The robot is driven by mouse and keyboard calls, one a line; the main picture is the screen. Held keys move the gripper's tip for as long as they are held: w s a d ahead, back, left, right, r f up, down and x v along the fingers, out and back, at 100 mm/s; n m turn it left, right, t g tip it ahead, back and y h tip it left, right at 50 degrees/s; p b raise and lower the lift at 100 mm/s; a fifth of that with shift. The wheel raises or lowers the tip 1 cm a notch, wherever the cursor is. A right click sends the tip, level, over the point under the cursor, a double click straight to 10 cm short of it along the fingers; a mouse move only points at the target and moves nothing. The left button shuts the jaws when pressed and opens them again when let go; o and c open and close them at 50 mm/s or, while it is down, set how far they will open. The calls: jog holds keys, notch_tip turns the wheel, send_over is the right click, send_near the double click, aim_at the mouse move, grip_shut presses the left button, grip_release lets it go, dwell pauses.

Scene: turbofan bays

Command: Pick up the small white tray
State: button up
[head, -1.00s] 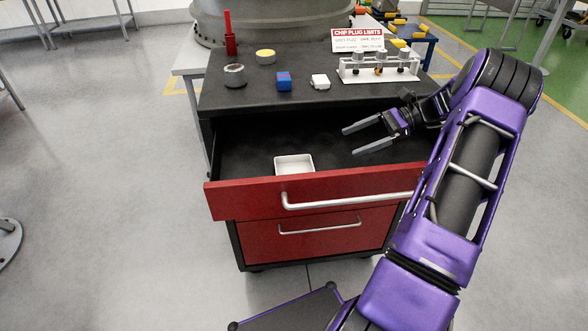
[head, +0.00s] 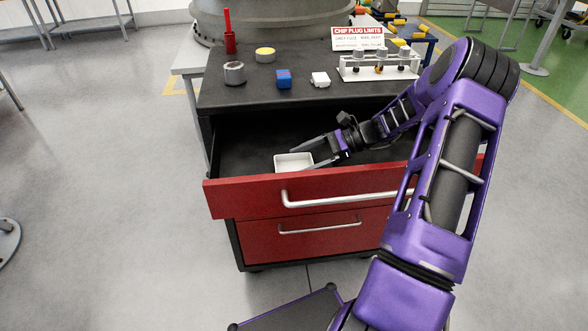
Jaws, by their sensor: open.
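The small white tray (head: 294,171) is a shallow square box in the open top drawer (head: 240,160) of the red cabinet, near the drawer's front wall. My gripper (head: 304,157) reaches into the drawer from the right. Its jaws are open, with the grey fingers pointing left. One finger shows at the tray's far side and the other is near its right edge. I cannot tell whether either finger touches the tray. Nothing shows held between the fingers.
The red drawer front (head: 250,197) with its silver handle (head: 350,198) stands close in front of the tray. The drawer's left part is clear.

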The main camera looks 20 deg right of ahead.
jog(key=shift+x, duration=0.85)
jog(key=c, duration=1.1)
jog(key=shift+r, duration=0.1)
